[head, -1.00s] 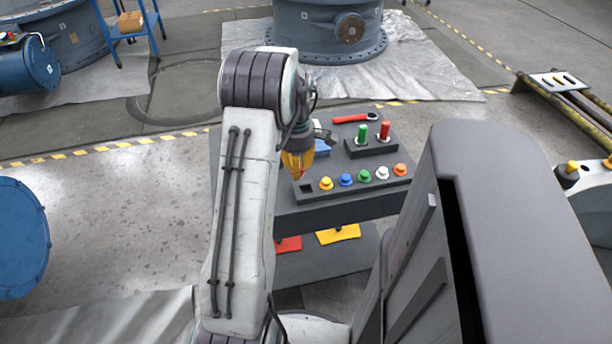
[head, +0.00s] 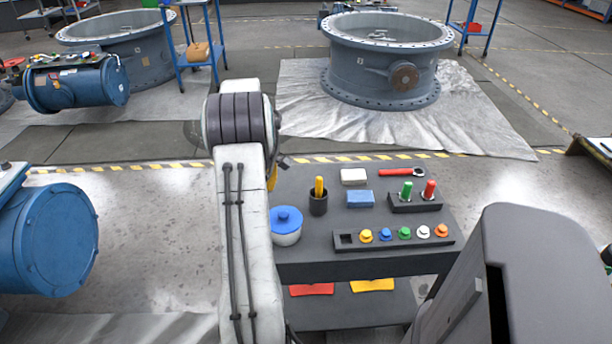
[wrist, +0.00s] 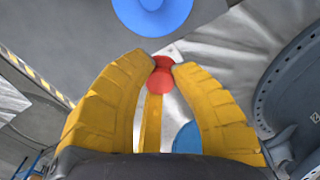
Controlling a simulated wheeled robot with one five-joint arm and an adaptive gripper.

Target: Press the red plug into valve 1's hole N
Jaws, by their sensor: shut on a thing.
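The red plug (wrist: 160,78) shows in the wrist view between the yellow fingertips of my gripper (wrist: 163,66). My gripper is shut on it. In the head view my gripper is almost wholly hidden behind my arm. A grey flanged valve body (head: 382,62) with a brown round side port stands on a sheet beyond the trolley. Another grey valve body (head: 122,50) stands at the back left. I cannot tell which is valve 1, and no hole N can be made out.
The trolley (head: 300,262) carries a plug rack (head: 392,243) with an empty leftmost slot and several coloured plugs. A blue-lidded pot (head: 286,226), a dark cup, two blocks, a red-handled tool and a stand with a green and a red handle are also there. Blue cylinder (head: 50,240) at left.

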